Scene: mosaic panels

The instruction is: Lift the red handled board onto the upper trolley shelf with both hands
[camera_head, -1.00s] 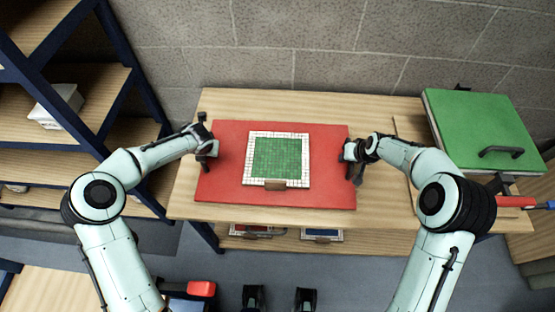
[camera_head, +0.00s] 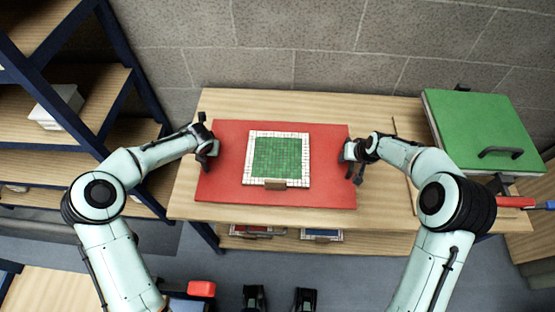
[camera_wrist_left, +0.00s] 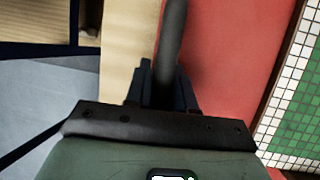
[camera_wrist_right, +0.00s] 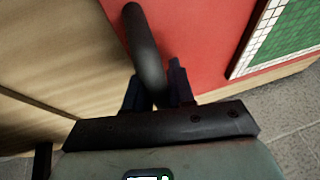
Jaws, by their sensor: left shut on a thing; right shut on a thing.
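The red board (camera_head: 225,180) lies flat over the wooden bench top in the head view, with a green and white mosaic panel (camera_head: 278,158) on it. My left gripper (camera_head: 208,160) is at its left edge, shut on a dark bar handle (camera_wrist_left: 172,40), seen in the left wrist view. My right gripper (camera_head: 354,170) is at its right edge, shut on the other dark handle (camera_wrist_right: 145,50), seen in the right wrist view. The fingertips are partly hidden by the handles. I cannot tell whether the board touches the bench top.
The wooden bench (camera_head: 300,104) stands against a grey block wall. A lower shelf (camera_head: 375,243) holds more mosaic panels. A shelf rack with a white box (camera_head: 57,105) stands at left. A green board with a black handle (camera_head: 480,130) is at right.

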